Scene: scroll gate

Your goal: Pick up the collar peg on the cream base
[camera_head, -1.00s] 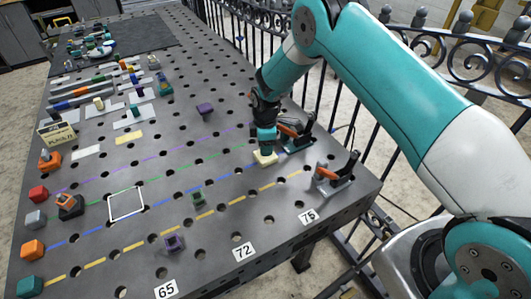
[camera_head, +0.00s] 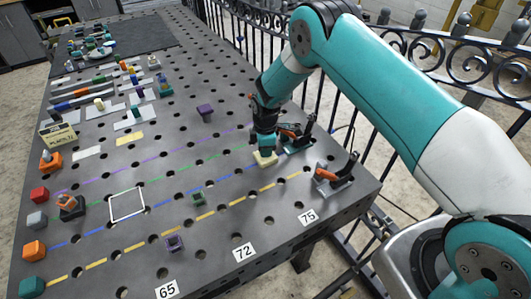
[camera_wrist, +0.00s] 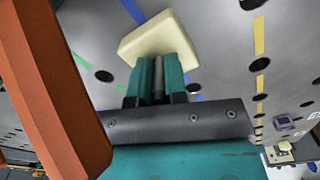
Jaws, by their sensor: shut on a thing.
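The collar peg's cream base (camera_head: 264,159) is a small block at the right part of the dark perforated table. It also shows in the wrist view (camera_wrist: 150,33), right beyond my fingertips. My gripper (camera_head: 266,149) points down onto this base. In the wrist view, the teal fingers of my gripper (camera_wrist: 160,66) are close together at the base, shut on the collar peg. The peg's shaft is mostly hidden between the fingers. I cannot tell whether the base touches the table.
Two orange-handled toggle clamps (camera_head: 335,174) (camera_head: 297,134) stand close right of the gripper. A green block (camera_head: 198,198) and purple blocks (camera_head: 174,243) (camera_head: 205,111) stand to the left. A white square outline (camera_head: 126,204) is empty. An iron fence (camera_head: 345,75) runs behind the arm.

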